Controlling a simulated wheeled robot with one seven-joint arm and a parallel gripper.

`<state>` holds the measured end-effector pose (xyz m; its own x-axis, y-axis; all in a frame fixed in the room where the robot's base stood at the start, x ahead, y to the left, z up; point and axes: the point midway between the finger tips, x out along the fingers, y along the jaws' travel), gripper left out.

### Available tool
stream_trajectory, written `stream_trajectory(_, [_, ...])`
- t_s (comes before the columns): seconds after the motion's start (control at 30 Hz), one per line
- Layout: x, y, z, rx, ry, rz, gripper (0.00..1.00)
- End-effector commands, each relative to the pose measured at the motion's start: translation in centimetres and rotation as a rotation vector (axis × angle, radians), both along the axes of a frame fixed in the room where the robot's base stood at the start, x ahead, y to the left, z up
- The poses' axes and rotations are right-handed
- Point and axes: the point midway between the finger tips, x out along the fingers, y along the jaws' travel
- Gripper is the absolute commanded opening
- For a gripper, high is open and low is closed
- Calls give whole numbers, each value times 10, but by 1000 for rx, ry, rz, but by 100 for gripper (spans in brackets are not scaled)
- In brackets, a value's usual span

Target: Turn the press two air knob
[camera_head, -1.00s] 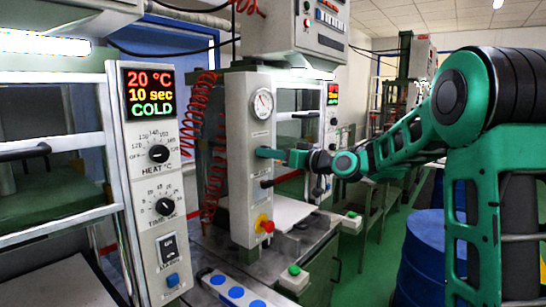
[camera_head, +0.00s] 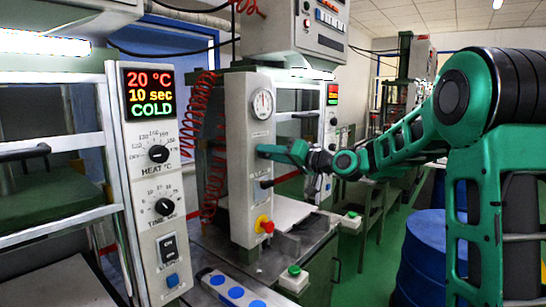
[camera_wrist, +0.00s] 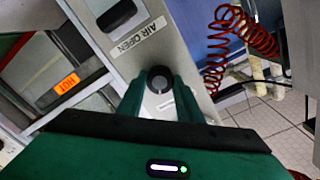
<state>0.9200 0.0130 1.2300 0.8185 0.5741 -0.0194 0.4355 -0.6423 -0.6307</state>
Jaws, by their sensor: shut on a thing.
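The press two air knob (camera_wrist: 158,76) is a round black knob with a light mark, seen in the wrist view on a grey panel. The label "AIR OPEN" is printed near it. My gripper (camera_wrist: 160,88) is shut on the knob, with one green finger on each side. In the head view my gripper (camera_head: 266,150) reaches from the right to the pale front column (camera_head: 236,180) of the press, below a round gauge (camera_head: 262,104). The gripper hides the knob in the head view.
Below my gripper on the column are a black lever (camera_head: 266,184) and a red knob on yellow (camera_head: 265,225). Red coiled hoses (camera_head: 197,110) hang left of the column. A heat and time panel (camera_head: 160,190) stands nearer at left. A blue drum (camera_head: 425,260) stands at right.

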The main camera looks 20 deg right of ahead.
Motion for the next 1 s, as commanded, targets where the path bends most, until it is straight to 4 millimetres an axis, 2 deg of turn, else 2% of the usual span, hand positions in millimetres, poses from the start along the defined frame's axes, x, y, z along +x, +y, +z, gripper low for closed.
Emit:
stream_trajectory(0.03, [3, -5, 3, -2, -8, -12, 10])
stream_trajectory(0.27, [3, -5, 3, -2, -9, -13, 10])
stream_trajectory(0.3, [3, -5, 3, -3, -9, -12, 42])
stream_trajectory(0.33, [3, -5, 3, -3, -9, -12, 49])
stream_trajectory(0.37, [3, -4, 2, -3, -9, -11, 51])
stream_trajectory(0.77, [-5, -7, 1, -3, -3, -6, 51])
stream_trajectory(1.0, [-38, -31, 2, -2, -3, -9, 51])
